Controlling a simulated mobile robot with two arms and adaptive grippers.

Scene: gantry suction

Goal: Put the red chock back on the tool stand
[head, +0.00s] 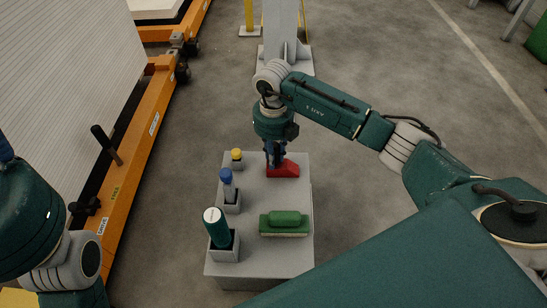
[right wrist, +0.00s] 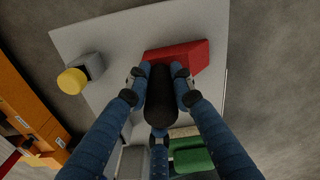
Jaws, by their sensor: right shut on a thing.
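The red chock (head: 286,170) is a wedge at the far part of the grey tool stand (head: 262,254), right of its middle. My right gripper (head: 275,163) reaches down onto it from above. In the right wrist view the red chock (right wrist: 184,54) lies across the fingertips, and the right gripper (right wrist: 160,80) is shut on its dark upright grip. The chock looks level and at the stand top; I cannot tell whether a small gap is left below it. My left arm shows at the left edge, but its gripper is out of view.
On the stand are a yellow-capped item (head: 237,154), a blue-topped item (head: 226,177) and a green cylinder (head: 215,226) in grey holders, plus a green-handled block (head: 284,222). An orange frame (head: 135,165) with a white panel stands left. Open floor lies right.

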